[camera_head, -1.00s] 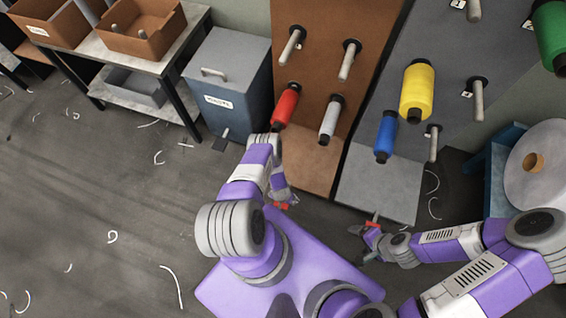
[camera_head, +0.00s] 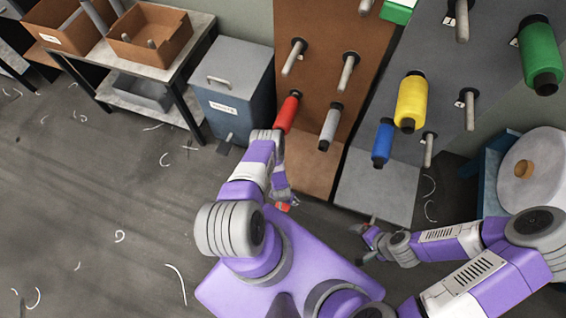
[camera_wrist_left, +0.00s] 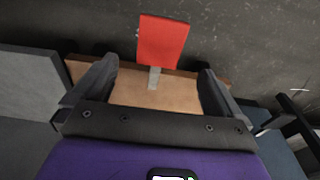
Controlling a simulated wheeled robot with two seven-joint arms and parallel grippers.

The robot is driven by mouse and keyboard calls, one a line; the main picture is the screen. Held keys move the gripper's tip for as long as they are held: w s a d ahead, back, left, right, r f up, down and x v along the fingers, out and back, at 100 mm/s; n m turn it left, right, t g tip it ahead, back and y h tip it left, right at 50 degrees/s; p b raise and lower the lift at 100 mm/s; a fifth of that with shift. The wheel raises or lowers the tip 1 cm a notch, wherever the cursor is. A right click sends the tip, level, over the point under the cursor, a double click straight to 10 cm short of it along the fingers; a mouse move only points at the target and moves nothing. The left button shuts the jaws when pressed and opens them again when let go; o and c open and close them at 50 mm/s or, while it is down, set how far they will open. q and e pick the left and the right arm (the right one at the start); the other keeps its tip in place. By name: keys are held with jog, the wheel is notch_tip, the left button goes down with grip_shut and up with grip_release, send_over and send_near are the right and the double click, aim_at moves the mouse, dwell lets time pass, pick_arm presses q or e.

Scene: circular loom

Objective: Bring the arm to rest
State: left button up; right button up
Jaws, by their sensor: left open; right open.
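My left arm comes in from the left and bends down over my base. Its gripper (camera_head: 283,199) is small and partly hidden in the head view. A flat red piece (camera_wrist_left: 163,40) with a short pale stem shows beyond the fingertips. My right gripper (camera_head: 368,243) hangs low, in front of the grey panel's foot. It is open, and I see nothing held in it.
A brown panel (camera_head: 318,90) carries a red spool (camera_head: 287,112) and a grey spool (camera_head: 330,128). A grey panel carries yellow (camera_head: 411,102), blue (camera_head: 383,143) and green (camera_head: 541,58) spools. A lidded bin (camera_head: 235,92) and table (camera_head: 180,62) stand left. The left floor has only thread scraps.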

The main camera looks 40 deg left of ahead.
pick_arm(q)
jog(key=shift+r, duration=0.1)
dwell(0.5)
jog(key=s+d+r+h, duration=0.1)
jog(key=d+r, duration=0.4)
jog(key=r, duration=0.6)
jog(key=s+d+r+h, duration=0.1)
jog(key=d+r, duration=0.3)
jog(key=r, duration=0.7)
jog(key=s+d+r+h, duration=0.1)
jog(key=d+r, duration=0.4)
jog(key=r, duration=0.6)
jog(key=shift+s+d+r+m+g+h+p, duration=0.15)
jog(key=shift+d+r+m+g+h+p, duration=0.25)
jog(key=shift+h, duration=0.4)
jog(key=shift+a, duration=0.1)
